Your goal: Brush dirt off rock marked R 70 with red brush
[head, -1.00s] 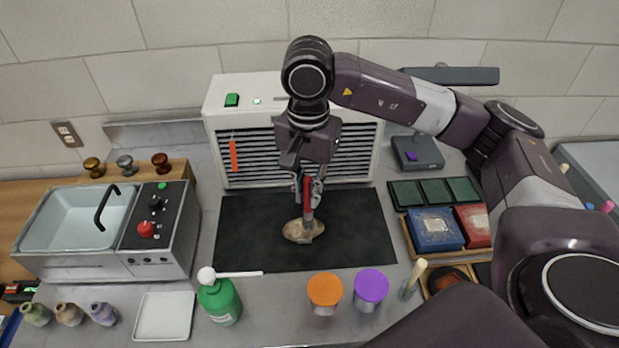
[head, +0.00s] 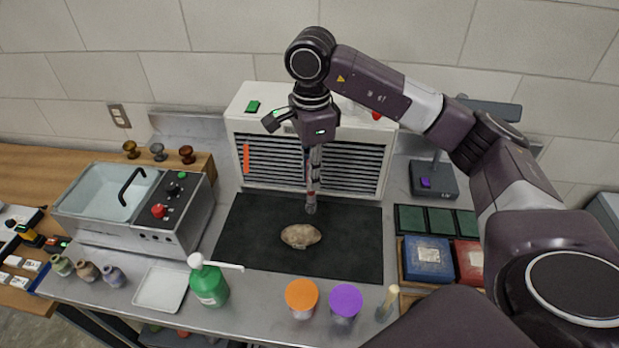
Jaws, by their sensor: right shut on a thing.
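The tan, lumpy rock (head: 300,237) lies on the black mat (head: 345,258) in the middle of the bench. A small pale patch shows on its front, but I cannot read any mark. My right gripper (head: 314,172) hangs behind the rock and points down. It is shut on the red brush (head: 312,195), which is held roughly upright, and only a little red shows. The brush's lower end is just behind and above the rock, apart from it. My left gripper is not in view.
A white louvred unit (head: 242,125) stands behind the mat. A metal sink unit (head: 168,238) is at left, with a white tray (head: 160,288) and green bottle (head: 209,284) in front. Orange-lidded (head: 301,294) and purple-lidded (head: 346,301) jars stand in front. Boxes (head: 428,258) sit at right.

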